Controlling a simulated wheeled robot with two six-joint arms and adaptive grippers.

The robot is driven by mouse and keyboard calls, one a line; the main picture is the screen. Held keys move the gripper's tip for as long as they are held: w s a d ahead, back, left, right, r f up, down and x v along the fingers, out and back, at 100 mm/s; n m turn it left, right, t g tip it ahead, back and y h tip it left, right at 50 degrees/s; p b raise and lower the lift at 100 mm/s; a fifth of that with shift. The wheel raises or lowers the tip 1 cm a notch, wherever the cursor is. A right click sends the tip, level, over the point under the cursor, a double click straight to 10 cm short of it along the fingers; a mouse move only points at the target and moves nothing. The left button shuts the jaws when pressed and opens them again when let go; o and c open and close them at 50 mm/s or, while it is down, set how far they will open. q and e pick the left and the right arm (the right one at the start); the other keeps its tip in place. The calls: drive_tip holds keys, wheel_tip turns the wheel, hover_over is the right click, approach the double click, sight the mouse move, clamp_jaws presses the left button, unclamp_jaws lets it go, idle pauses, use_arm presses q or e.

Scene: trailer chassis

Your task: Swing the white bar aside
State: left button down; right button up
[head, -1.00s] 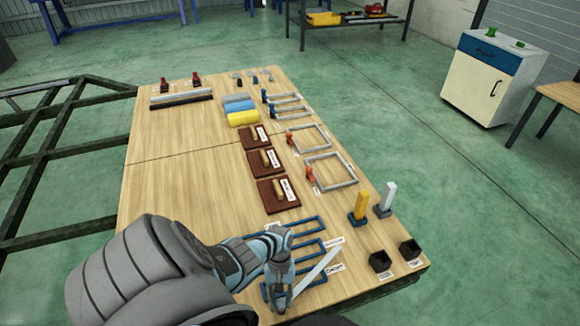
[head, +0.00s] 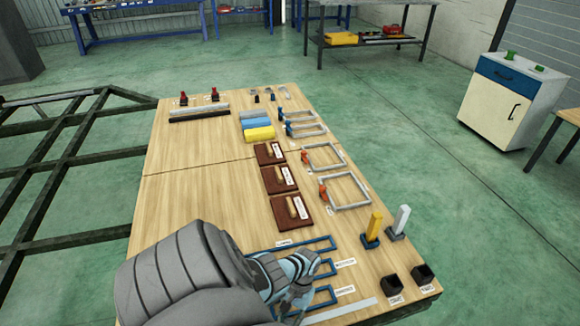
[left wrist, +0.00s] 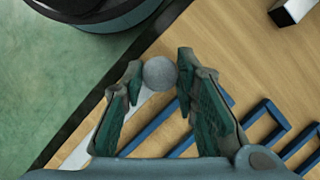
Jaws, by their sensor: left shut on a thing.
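The white bar (head: 342,312) lies low over the table's front edge in the head view, with its right end pointing at the black boxes. In the left wrist view a pale strip of the bar (left wrist: 88,142) runs from lower left up to a round grey knob (left wrist: 160,73). My left gripper (head: 296,302) is at the bar's left end. In the left wrist view its fingers (left wrist: 159,76) are shut on the knob from both sides. My arm hides part of the bar. My right gripper is out of view.
Blue U-shaped frames (head: 325,266) lie just behind the bar. Two black boxes (head: 393,285) stand to its right, with a yellow post (head: 373,228) and a white post (head: 399,222) behind them.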

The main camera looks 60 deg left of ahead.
use_arm(q)
drive_tip(key=shift+w, duration=0.15)
drive_tip(key=c, duration=1.3)
unclamp_jaws()
drive_tip(key=v, duration=1.2)
